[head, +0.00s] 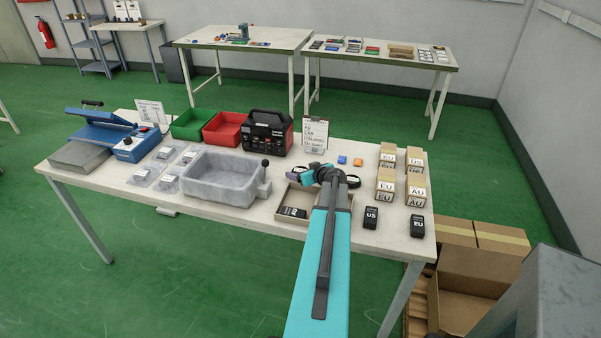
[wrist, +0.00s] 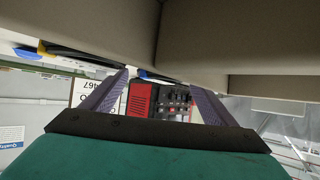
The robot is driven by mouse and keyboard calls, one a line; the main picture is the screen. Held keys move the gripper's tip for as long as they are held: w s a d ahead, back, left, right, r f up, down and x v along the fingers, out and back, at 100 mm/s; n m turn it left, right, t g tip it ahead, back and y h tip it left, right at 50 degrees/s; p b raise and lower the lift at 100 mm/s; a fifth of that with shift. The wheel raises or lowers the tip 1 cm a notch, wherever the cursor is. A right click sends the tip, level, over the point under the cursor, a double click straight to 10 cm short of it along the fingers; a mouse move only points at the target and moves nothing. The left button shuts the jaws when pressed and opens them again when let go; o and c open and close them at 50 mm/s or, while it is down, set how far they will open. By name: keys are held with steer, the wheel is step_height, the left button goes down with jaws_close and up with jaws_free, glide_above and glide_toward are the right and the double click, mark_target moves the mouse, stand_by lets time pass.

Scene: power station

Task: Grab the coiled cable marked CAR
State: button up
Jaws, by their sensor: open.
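My gripper (head: 303,172) is over the shallow cardboard tray on the front table, with its fingers toward the left. In the wrist view my gripper (wrist: 160,85) is open, with its two purple fingers apart and nothing seen held between them. A dark curved item (head: 353,181) shows beside my wrist; it may be a coiled cable, but I cannot read any mark on it. My arm hides part of the tray. I cannot make out the word CAR on any cable.
The tray (head: 262,212) also holds a black adapter (head: 292,212). A grey basin (head: 215,178) stands left, the red-black power unit (head: 267,132) and clipboard (head: 315,134) behind. Marked boxes (head: 386,187) and black adapters (head: 417,226) stand right. Cardboard-coloured walls (wrist: 240,40) fill the wrist view's top.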

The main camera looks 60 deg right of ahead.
stand_by(0.4)
steer(key=c, duration=1.2)
steer(key=shift+o, duration=0.2)
steer(key=shift+r, duration=0.15)
step_height(320, 180, up, 10)
steer(key=b, duration=0.2)
